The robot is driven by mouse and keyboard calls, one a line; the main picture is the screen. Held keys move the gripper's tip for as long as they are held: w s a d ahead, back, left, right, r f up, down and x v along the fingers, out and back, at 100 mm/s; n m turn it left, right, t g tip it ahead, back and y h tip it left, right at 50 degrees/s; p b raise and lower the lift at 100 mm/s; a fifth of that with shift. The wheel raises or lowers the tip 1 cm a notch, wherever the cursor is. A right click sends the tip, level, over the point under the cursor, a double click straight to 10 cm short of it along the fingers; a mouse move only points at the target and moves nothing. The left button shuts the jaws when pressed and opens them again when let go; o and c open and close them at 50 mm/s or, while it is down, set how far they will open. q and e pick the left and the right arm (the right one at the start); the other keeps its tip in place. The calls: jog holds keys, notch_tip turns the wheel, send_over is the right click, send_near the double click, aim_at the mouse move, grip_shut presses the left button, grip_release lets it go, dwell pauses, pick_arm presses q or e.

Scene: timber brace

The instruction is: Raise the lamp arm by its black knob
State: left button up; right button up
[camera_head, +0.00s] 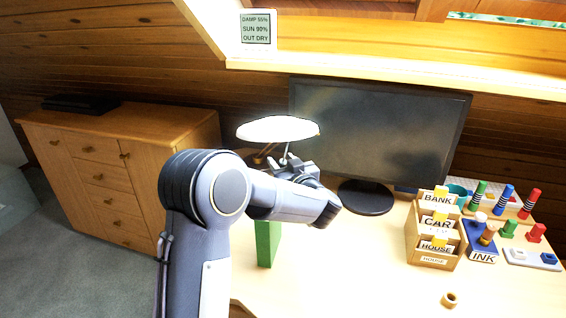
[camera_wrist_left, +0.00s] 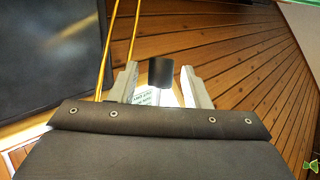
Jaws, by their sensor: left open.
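In the left wrist view two gold rods (camera_wrist_left: 133,35) run up past the left-hand finger. The black knob (camera_wrist_left: 161,71) shows there between the fingers of my left gripper (camera_wrist_left: 158,84), with visible gaps to both. In the head view my left gripper (camera_head: 292,166) is just under the shade, and the knob is hard to make out. The gripper is open. My right gripper is not in view.
The monitor (camera_head: 375,130) stands behind my gripper. A green upright block (camera_head: 268,243) is below my forearm. A wooden card holder (camera_head: 435,233) and coloured pegs stand at the right of the desk. A small ring (camera_head: 450,299) lies near the front. The desk's front middle is clear.

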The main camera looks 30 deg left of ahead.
pick_arm(q)
grip_shut()
dwell(0.3)
